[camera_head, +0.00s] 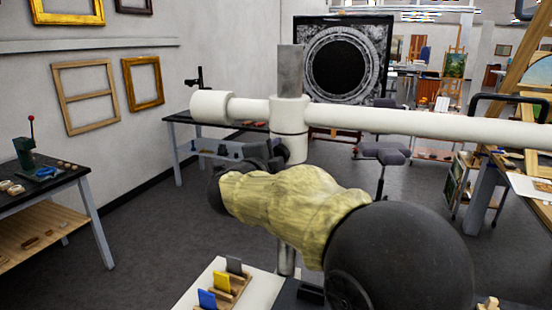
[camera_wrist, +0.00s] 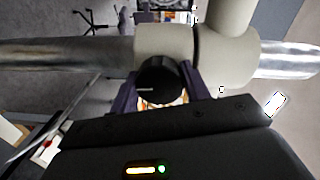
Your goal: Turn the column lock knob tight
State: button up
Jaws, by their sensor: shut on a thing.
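The black column lock knob (camera_wrist: 162,80) sticks out of the white collar (camera_wrist: 168,48) in the wrist view. My gripper (camera_wrist: 160,95) is shut on the knob, with a dark finger on each side of it. In the head view the white collar (camera_head: 290,112) sits on the upright grey metal column (camera_head: 291,72). My gripper (camera_head: 278,155) is at the collar's lower part there, mostly hidden behind my arm. The knob itself cannot be made out in the head view.
A long white boom (camera_head: 420,122) runs right from the collar. A workbench (camera_head: 88,190) stands at the left. Grey floor is open between it and the column.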

jog(key=shift+f, duration=0.2)
jog(key=o, duration=1)
jog(key=shift+r, duration=0.1)
jog(key=shift+c, duration=0.2)
jog(key=shift+s, duration=0.15)
jog(key=b+v, duration=0.3)
jog(key=v, duration=1.4)
jog(key=shift+a, duration=0.1)
